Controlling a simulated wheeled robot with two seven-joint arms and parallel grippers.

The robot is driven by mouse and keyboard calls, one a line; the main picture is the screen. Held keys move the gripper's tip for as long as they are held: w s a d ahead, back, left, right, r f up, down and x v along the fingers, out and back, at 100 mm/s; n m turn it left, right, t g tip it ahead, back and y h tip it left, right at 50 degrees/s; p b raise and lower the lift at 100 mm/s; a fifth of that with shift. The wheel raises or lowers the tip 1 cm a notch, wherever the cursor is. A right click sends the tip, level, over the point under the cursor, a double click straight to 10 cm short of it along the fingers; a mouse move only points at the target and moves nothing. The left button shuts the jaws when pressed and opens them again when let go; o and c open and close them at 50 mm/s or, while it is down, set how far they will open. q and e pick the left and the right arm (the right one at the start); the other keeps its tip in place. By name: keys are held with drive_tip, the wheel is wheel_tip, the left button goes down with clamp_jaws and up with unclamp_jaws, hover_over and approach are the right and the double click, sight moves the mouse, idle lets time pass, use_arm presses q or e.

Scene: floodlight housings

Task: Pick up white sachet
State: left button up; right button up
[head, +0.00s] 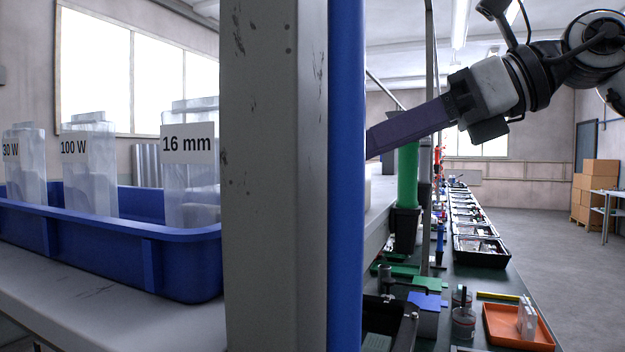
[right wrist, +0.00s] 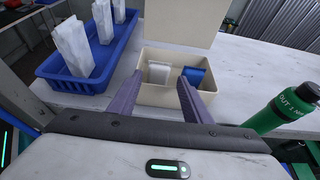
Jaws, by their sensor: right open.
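A small white sachet (right wrist: 159,72) stands in the left part of an open beige box (right wrist: 146,94) in the right wrist view. A blue packet (right wrist: 199,78) is in the right part of the same box. My right gripper (right wrist: 160,79) is open, its two purple fingers reaching toward the box with the sachet between them in the picture; I see no contact. In the head view my right gripper (head: 405,128) comes in from the right, and its fingertips are hidden behind a blue-edged grey post. The sachet and box are hidden there. My left gripper is not in view.
The grey post (head: 275,180) blocks the middle of the head view. A blue tray (head: 120,245) holds labelled, pale upright bags; it is left of the box in the wrist view (right wrist: 72,84). A green bottle (right wrist: 285,108) stands to the right. Bare shelf lies between box and bottle.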

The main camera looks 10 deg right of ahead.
drive_tip(key=x, duration=0.3)
drive_tip(key=p+x, duration=0.1)
drive_tip(key=shift+w+a+r, duration=0.15)
drive_tip(key=shift+a, duration=0.25)
drive_tip(key=shift+w+a+f, duration=0.2)
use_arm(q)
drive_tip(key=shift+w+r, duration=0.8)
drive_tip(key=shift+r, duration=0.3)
use_arm(e)
drive_tip(key=shift+c, duration=0.3)
drive_tip(key=c, duration=0.7)
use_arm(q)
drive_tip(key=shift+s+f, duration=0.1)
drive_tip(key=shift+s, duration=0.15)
use_arm(e)
drive_tip(key=shift+c, duration=0.3)
drive_tip(key=shift+r, duration=0.1)
